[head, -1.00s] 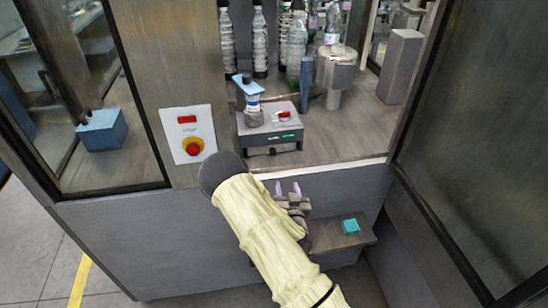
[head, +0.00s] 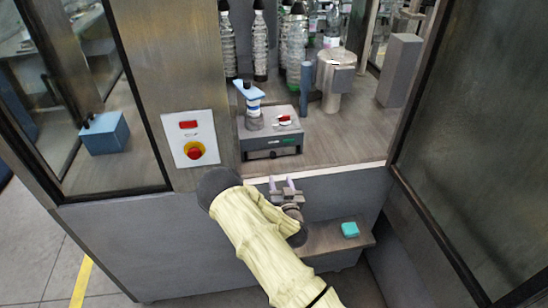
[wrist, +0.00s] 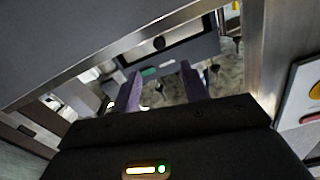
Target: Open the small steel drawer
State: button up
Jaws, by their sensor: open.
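A small grey steel box (head: 270,137) stands on the machine's counter. A dark recessed slot with a small knob, which looks like the drawer front (head: 271,154), is low on its near face and looks shut. The wrist view shows this front (wrist: 160,43) ahead of the fingers, apart from them. My gripper (head: 281,184) is open and empty, just in front of the counter edge and below the box. Its two purplish fingers (wrist: 162,88) also show in the wrist view, spread apart.
Several bottles and a steel cylinder (head: 338,82) stand behind. A panel with a red stop button (head: 195,150) is to the left. A teal block (head: 350,229) sits on a low ledge at right.

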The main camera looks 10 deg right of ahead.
aim_at(274, 157)
jog(key=w+p, duration=0.3)
jog(key=w, duration=0.9)
jog(key=shift+w, duration=0.15)
grip_shut()
